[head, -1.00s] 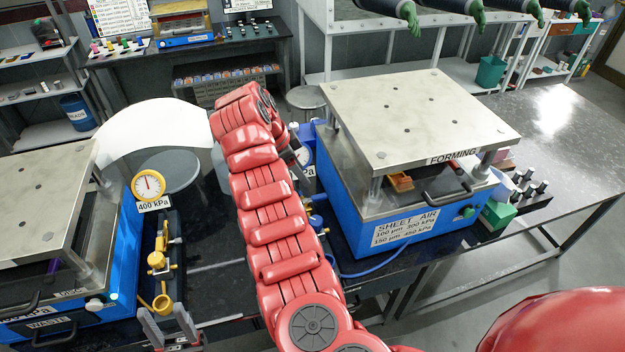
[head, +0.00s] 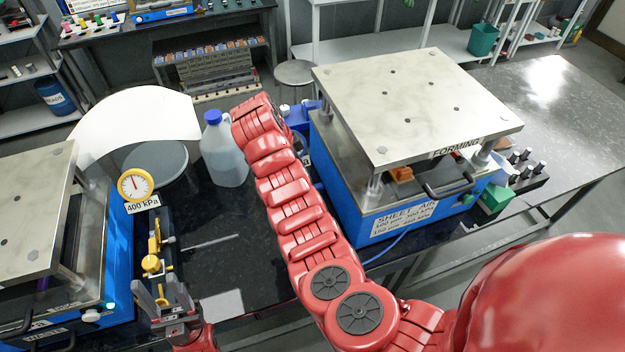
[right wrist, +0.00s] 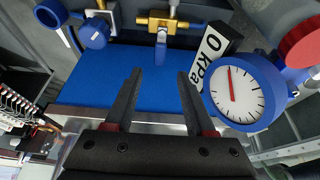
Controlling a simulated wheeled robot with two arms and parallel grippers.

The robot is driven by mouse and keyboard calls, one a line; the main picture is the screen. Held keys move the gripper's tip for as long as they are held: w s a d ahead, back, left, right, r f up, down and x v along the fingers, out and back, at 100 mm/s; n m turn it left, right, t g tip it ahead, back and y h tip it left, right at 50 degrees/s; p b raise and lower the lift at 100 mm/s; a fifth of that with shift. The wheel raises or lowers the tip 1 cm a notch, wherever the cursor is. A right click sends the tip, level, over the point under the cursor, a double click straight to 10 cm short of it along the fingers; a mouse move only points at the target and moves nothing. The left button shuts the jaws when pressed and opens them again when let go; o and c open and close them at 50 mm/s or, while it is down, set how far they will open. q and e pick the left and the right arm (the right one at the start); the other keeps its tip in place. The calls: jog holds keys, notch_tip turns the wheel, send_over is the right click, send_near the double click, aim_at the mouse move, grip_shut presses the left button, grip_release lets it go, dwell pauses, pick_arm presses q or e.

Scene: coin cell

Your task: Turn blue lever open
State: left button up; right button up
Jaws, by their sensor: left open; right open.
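In the right wrist view, a blue lever (right wrist: 161,47) hangs from a brass valve (right wrist: 170,21) above a blue panel. My right gripper (right wrist: 160,76) is open and empty, with its fingertips pointing at the panel just short of the lever. I see no contact with it. In the head view my right arm hides that hand and the lever beside the FORMING press (head: 365,215). My left gripper (head: 162,297) is open and empty, low at the left, near a yellow valve (head: 151,264).
In the right wrist view, a blue-rimmed gauge (right wrist: 237,96), a "0 kPa" label (right wrist: 207,62) and a blue knob (right wrist: 95,34) sit around the lever. In the head view a blue-capped jug (head: 223,155) stands left of my right arm. Another press (head: 35,215) stands at left.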

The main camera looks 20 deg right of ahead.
aim_at(315, 186)
jog(key=shift+x, duration=1.25)
jog(key=p+x, duration=0.2)
jog(key=x, duration=0.1)
jog(key=shift+d+f, duration=0.2)
jog(key=shift+f, duration=0.1)
jog(key=shift+d+f+p, duration=0.15)
jog(key=shift+f+p, duration=0.15)
jog(key=shift+f, duration=0.05)
jog(key=shift+d+f, duration=0.15)
jog(key=shift+f, duration=0.4)
grip_shut()
